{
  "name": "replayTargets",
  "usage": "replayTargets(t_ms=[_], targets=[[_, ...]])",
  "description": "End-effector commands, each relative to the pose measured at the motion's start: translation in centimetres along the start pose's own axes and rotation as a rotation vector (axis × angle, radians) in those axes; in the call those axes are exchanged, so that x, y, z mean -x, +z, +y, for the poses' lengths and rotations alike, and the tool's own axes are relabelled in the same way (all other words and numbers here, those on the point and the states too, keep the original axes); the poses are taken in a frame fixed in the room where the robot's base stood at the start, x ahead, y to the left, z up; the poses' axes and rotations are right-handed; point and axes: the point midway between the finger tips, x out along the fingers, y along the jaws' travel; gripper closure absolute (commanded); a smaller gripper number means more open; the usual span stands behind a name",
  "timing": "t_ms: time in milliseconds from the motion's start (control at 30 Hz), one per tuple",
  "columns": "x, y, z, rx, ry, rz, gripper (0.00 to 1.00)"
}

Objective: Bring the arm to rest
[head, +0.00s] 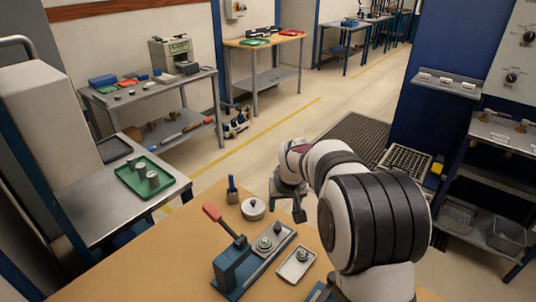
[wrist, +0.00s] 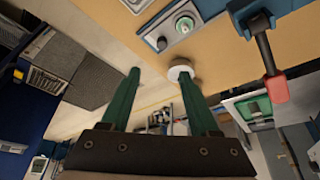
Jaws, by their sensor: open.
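My gripper (head: 298,212) hangs above the far right part of the wooden table (head: 200,205), with my white arm reaching to it from the lower right. In the wrist view its two green fingers (wrist: 161,75) are spread apart, with nothing held between them. A round pale metal piece (head: 253,208) sits on the table left of the gripper in the head view. It also shows beside one fingertip in the wrist view (wrist: 181,70), apparently beyond it.
A blue bench fixture (head: 238,270) with a red-handled lever (head: 212,211) stands nearby. A small tray (head: 296,263) holds a round part. A blue-handled tool (head: 232,190) stands behind. A green tray (head: 130,182) with cylinders rests on a metal table at left. Open floor lies beyond.

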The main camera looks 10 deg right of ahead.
Motion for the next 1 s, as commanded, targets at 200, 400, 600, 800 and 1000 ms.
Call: replayTargets(t_ms=[200, 400, 600, 800, 1000], targets=[[9.2, 9.6, -0.7, -0.167, -0.026, -0.135, 0.38], [16.7, 25.9, -2.4, -0.396, -0.049, -0.339, 0.38], [18.2, 33.7, -3.4, -0.501, -0.055, -0.439, 0.38], [18.3, 34.1, -3.5, -0.507, -0.054, -0.447, 0.38], [18.3, 34.0, -3.5, -0.506, -0.055, -0.446, 0.38]])
